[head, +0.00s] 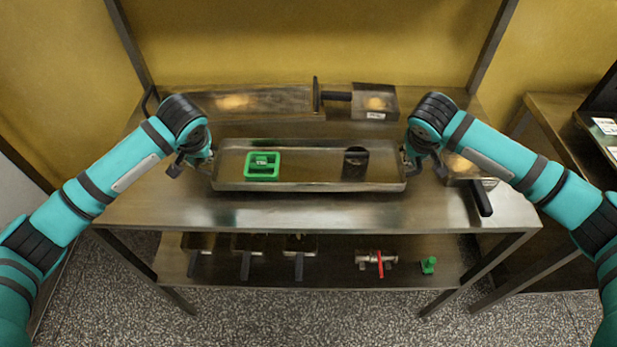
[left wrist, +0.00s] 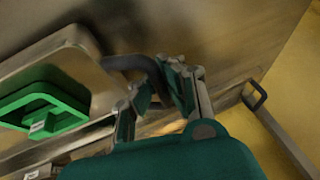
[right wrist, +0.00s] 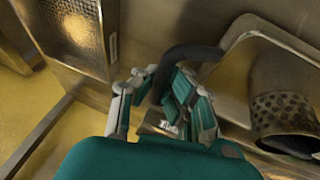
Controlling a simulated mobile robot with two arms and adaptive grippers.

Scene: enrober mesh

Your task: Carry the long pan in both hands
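The long pan (head: 310,187) is a shallow metal tray lying level across the middle of the table, with a dark curved handle at each end. A green square frame (head: 263,179) and a dark perforated cup (head: 355,164) are in it. My left gripper (head: 195,160) is at its left end; in the left wrist view its fingers (left wrist: 155,90) close around the dark handle. My right gripper (head: 415,162) is at its right end; in the right wrist view its fingers (right wrist: 158,95) close around the other handle. I cannot tell whether the pan touches the table.
Behind the pan, a flat metal plate (head: 250,101) and a metal box (head: 374,101) stand on the table (head: 330,213). A dark-handled tool (head: 482,197) lies right of the pan. The table's front strip is clear. Several items sit on the lower shelf (head: 335,270).

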